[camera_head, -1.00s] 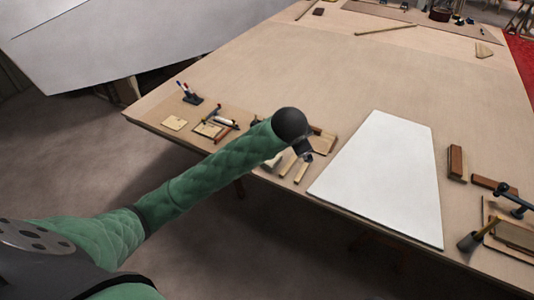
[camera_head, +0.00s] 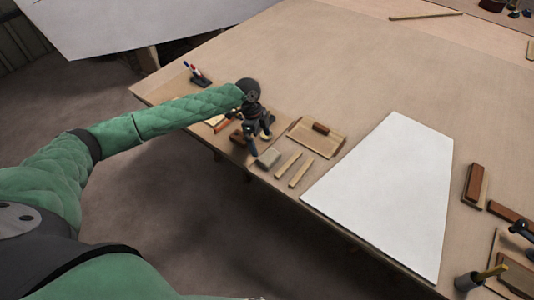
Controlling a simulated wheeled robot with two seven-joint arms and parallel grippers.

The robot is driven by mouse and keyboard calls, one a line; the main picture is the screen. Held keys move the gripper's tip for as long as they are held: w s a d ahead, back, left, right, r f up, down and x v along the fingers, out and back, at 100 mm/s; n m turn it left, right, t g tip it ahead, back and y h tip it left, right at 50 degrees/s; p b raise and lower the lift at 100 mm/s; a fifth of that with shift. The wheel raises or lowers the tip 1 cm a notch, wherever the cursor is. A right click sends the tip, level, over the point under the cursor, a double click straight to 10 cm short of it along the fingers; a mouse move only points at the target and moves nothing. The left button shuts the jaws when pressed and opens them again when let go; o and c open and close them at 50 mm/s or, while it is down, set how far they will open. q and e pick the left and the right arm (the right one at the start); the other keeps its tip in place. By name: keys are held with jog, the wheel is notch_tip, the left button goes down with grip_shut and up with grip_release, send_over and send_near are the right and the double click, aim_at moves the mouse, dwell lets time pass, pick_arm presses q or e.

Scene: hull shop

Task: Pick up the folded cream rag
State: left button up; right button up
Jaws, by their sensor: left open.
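A small, thick, pale grey-beige pad (camera_head: 268,158), which looks like the folded cream rag, lies near the front edge of the workbench (camera_head: 330,80). My left gripper (camera_head: 259,143) is open and points down just behind and to the left of the pad. I see no contact between them, but the height of the fingertips over the bench is hard to tell. My left arm hides part of the bench's left end. My right gripper is not in view.
Two wooden strips (camera_head: 294,170) lie right of the pad. A wooden board with a brown block (camera_head: 321,128) lies behind them. A large white panel (camera_head: 385,195) covers the bench further right. The bench middle is clear.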

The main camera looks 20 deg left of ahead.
aim_at(269, 156)
pick_arm(q)
jog(key=m, duration=0.1)
jog(key=d+m+h, duration=0.1)
jog(key=shift+s+d+r+m, duration=0.2)
jog(key=shift+r+m, duration=0.15)
jog(key=shift+m, duration=0.35)
jog(key=shift+d+f+m, duration=0.1)
jog(key=shift+m, duration=0.3)
jog(key=shift+p+x, duration=0.7)
jog(key=shift+x, duration=0.6)
jog(key=p+x, duration=0.3)
jog(key=x, duration=0.1)
jog(key=shift+s+f, duration=0.1)
jog(key=shift+s, duration=0.1)
jog(key=shift+f, duration=0.4)
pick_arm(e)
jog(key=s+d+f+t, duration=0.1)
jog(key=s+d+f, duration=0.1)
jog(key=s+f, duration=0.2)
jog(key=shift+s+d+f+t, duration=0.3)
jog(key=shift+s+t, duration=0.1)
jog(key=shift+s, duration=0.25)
pick_arm(q)
jog(key=shift+d, duration=0.1)
jog(key=c, duration=1)
